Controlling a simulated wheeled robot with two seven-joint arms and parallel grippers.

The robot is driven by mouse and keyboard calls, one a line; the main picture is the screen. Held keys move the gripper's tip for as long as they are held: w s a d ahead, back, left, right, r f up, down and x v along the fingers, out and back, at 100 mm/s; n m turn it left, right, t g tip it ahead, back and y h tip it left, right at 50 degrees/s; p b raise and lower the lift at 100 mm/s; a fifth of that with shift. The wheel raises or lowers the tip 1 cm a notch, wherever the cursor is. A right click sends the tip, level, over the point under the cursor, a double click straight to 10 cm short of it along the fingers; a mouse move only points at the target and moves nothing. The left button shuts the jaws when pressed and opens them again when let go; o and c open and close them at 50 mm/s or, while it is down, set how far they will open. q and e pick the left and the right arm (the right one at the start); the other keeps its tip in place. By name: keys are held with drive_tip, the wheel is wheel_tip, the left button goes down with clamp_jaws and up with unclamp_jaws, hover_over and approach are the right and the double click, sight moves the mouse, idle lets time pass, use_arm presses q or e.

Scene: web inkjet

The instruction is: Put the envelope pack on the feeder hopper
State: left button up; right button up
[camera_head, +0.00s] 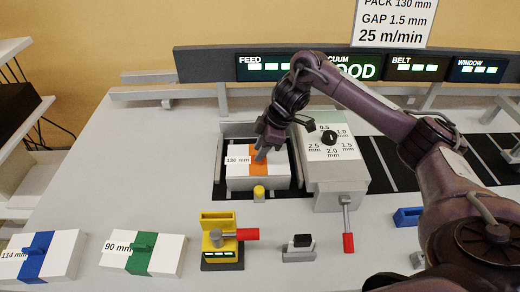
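The envelope pack marked 130 mm (239,168) is white with an orange band. It sits in the dark recess of the feeder hopper (219,187), left of the dial block. My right gripper (261,156) points down at the orange band from above, its fingertips at or just over the pack's top. The fingers are small and dark, so I cannot tell whether they are shut on the pack or apart. My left gripper is not in view.
A blue-banded 114 mm pack (62,256) and a green-banded 90 mm pack (165,255) lie at the front left. The grey dial block (336,175) has a red-tipped lever (348,242). A yellow device (221,245) stands in front.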

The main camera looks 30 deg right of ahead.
drive_tip(key=p+v, duration=0.3)
drive_tip(key=v, duration=0.8)
drive_tip(key=shift+r, duration=0.2)
drive_tip(key=shift+s+f, duration=0.1)
